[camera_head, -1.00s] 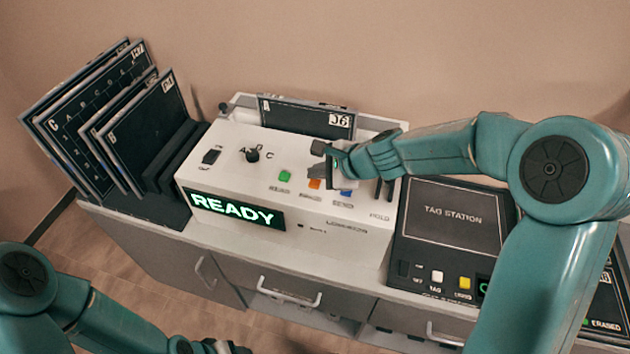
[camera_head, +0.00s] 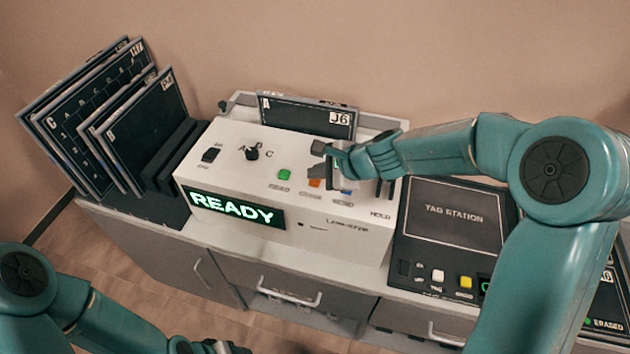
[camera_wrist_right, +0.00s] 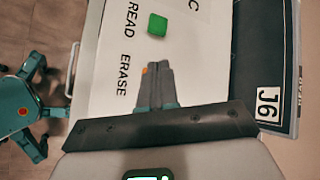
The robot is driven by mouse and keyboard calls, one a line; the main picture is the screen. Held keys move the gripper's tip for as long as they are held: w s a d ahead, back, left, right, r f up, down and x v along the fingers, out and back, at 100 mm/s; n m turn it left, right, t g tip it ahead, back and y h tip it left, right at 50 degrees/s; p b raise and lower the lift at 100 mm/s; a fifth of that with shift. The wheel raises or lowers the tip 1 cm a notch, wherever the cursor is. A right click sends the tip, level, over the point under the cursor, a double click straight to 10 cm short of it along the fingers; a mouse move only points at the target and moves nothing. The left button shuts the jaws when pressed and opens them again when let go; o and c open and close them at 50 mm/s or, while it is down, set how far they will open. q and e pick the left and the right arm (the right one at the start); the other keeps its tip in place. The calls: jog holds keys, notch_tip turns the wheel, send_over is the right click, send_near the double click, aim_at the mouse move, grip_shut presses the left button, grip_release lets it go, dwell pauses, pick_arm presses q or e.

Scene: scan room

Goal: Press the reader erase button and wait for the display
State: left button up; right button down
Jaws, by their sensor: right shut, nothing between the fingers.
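The white reader (camera_head: 345,222) stands on the cabinet top, and its display (camera_head: 236,208) shows READY in green letters. The orange erase button (camera_head: 314,183) is partly hidden by my right gripper (camera_head: 318,165), which is shut and empty just above or on it; I cannot tell whether they touch. In the right wrist view, the shut fingers (camera_wrist_right: 152,78) cover most of the orange button (camera_wrist_right: 145,70), beside the ERASE label. The green read button (camera_head: 284,174) is uncovered to the left. My left gripper (camera_head: 215,346) shows only partly at the bottom edge.
A plate marked J6 (camera_head: 306,117) stands at the reader's back. Several dark plates (camera_head: 95,115) lean in a rack at left. The tag station (camera_head: 455,216) is at right.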

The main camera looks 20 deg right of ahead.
aim_at(318, 183)
jog(key=shift+f+b, duration=0.5)
jog(key=shift+f, duration=0.05)
dwell(0.7)
jog(key=shift+r, duration=0.15)
jog(key=shift+r+p, duration=0.8)
jog(key=shift+p, duration=0.1)
notch_tip(318, 183, up, 5)
jog(key=p, duration=0.5)
jog(key=shift+r, duration=0.1)
dwell(0.7)
